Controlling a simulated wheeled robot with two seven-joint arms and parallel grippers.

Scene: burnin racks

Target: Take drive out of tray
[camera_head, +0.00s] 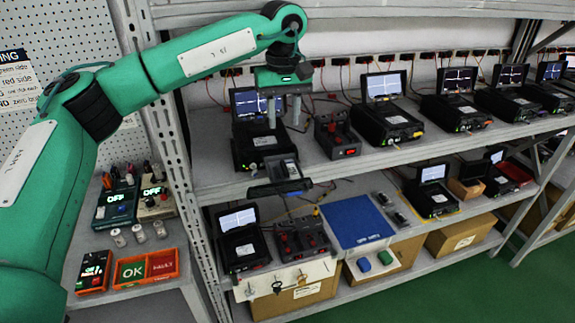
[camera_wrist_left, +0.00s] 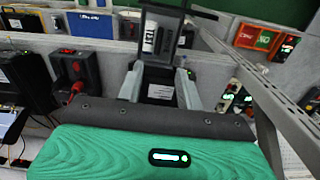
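A drive (camera_head: 288,168) with a small light label lies in a black tray (camera_head: 268,189) that stands out from the front of the left upper-shelf tester (camera_head: 246,148). My left gripper (camera_head: 284,125) points down above the tester, with its two fingers apart and nothing visible between them. In the left wrist view the gripper (camera_wrist_left: 160,68) is also spread, its fingers to either side of the tester's labelled top. Beyond them shows the drive (camera_wrist_left: 151,38) with a white label in its tray. The fingers look clear of the drive. My right gripper is out of view.
A dark box with red buttons (camera_head: 336,136) stands close right of the tester. More testers (camera_head: 385,119) line the upper shelf. Below are another tester (camera_head: 241,240), a blue mat (camera_head: 356,222) and cartons. Orange OK and fault bins (camera_head: 147,269) sit at left beyond a metal upright (camera_head: 180,140).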

